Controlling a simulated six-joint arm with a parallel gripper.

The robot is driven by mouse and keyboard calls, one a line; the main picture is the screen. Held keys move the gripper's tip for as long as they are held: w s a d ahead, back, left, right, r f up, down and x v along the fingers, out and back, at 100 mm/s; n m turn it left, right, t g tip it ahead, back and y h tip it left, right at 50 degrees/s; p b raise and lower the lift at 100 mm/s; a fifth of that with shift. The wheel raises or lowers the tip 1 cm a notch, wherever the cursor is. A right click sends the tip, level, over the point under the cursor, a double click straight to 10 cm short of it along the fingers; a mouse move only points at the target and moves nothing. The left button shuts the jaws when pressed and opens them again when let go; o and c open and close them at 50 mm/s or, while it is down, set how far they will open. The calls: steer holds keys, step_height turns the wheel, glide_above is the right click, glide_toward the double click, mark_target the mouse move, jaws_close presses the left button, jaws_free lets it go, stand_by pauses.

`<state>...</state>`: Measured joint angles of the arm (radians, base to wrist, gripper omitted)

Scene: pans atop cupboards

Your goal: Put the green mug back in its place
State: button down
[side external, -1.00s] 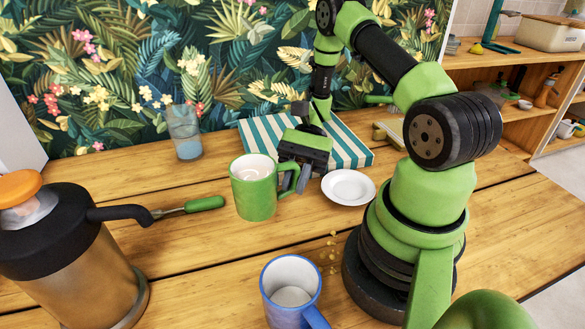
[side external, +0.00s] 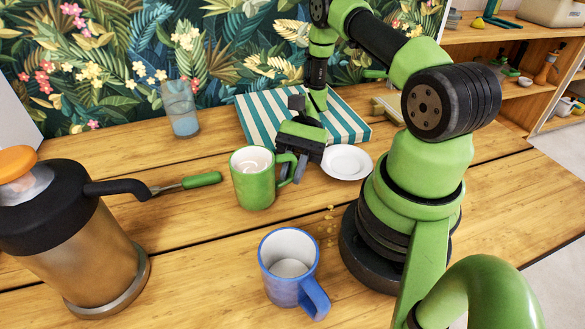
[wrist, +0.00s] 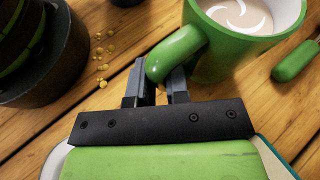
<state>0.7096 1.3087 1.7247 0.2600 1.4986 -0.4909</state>
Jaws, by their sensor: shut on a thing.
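The green mug (side external: 253,188) is upright left of my gripper in the side view, with a pale, milky drink inside. It also shows at the top of the wrist view (wrist: 235,45). My gripper (side external: 291,170) is shut on the mug's handle, and the wrist view shows the two fingers (wrist: 160,90) on either side of it. I cannot tell whether the mug's base touches the table. A white saucer (side external: 347,162) lies empty on the table, to the right of my gripper.
A blue mug (side external: 288,268) stands in front. A French press (side external: 75,235) stands at left, near a green-handled utensil (side external: 202,179). A glass (side external: 180,108) and a striped cloth-like item (side external: 345,122) are at the back. Small crumbs (side external: 330,222) lie near my base.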

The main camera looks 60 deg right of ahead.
steer(key=shift+f, duration=0.55)
steer(key=c, duration=1)
jaws_free()
steer(key=shift+c, duration=0.2)
steer(key=shift+d, duration=0.1)
